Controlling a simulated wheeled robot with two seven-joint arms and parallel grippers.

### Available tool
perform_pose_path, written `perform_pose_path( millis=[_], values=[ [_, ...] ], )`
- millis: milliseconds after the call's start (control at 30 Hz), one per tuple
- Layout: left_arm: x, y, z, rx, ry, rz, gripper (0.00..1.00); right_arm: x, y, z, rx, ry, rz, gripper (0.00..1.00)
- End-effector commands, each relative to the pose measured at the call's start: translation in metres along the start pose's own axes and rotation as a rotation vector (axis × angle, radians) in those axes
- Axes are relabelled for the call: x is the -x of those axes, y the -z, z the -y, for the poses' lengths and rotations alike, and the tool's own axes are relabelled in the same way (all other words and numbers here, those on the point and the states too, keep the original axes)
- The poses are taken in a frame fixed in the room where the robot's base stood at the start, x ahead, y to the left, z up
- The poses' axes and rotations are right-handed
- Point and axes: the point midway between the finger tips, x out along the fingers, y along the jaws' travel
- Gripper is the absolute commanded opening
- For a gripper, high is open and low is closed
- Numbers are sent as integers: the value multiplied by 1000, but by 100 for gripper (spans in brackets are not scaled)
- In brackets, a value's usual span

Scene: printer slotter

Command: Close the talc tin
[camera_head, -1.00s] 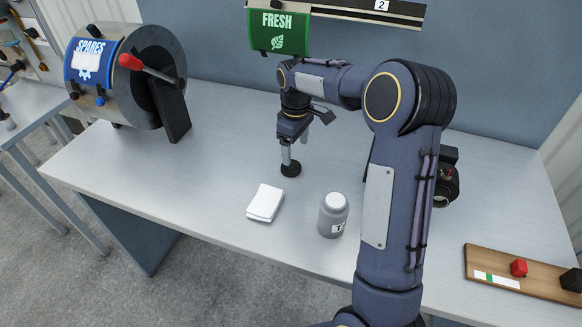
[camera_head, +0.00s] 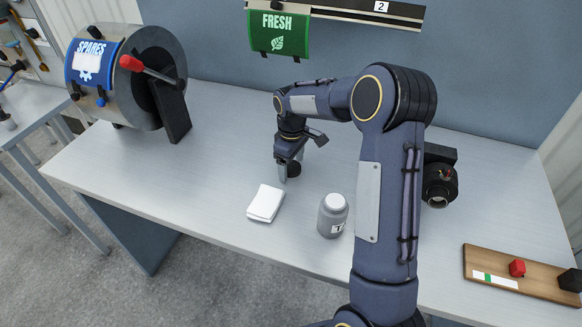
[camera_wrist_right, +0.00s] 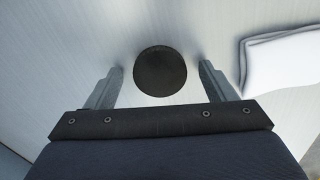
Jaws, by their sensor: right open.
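A grey tin (camera_head: 333,218) with a white round top and a partly visible label with a "T" stands upright on the table. I cannot tell whether the white top is a cap or the tin's contents. A dark round disc (camera_head: 294,170) lies on the table to the back left of the tin. My right gripper (camera_head: 289,171) points down over the disc. In the right wrist view the disc (camera_wrist_right: 160,71) sits between the two open fingers, with a gap on each side. My left gripper is out of view.
A folded white cloth (camera_head: 265,203) lies just in front of the disc, left of the tin. A drum marked SPARES (camera_head: 125,75) stands at back left. A wooden board (camera_head: 530,284) with small blocks is at right. A dark device (camera_head: 440,180) sits behind my right arm.

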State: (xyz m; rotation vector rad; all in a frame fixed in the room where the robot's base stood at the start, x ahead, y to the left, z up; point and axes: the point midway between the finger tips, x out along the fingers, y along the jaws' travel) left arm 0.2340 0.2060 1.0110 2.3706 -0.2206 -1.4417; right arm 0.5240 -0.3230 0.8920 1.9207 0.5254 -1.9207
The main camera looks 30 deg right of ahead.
Motion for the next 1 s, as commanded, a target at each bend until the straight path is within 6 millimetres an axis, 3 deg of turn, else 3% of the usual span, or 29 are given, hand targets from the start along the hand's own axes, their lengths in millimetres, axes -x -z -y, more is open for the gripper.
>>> perform_pose_path(
  millis=[133, 500, 833, 1000],
  values=[
    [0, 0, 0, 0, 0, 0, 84, 0, 0, 0, 0, 0, 0, 77],
    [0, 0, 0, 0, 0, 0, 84, 0, 0, 0, 0, 0, 0, 30],
    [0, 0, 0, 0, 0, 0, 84, 2, 0, 0, 0, -1, -1, 30],
    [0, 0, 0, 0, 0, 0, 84, 14, 1, -1, 0, -2, -2, 30]
  ],
)
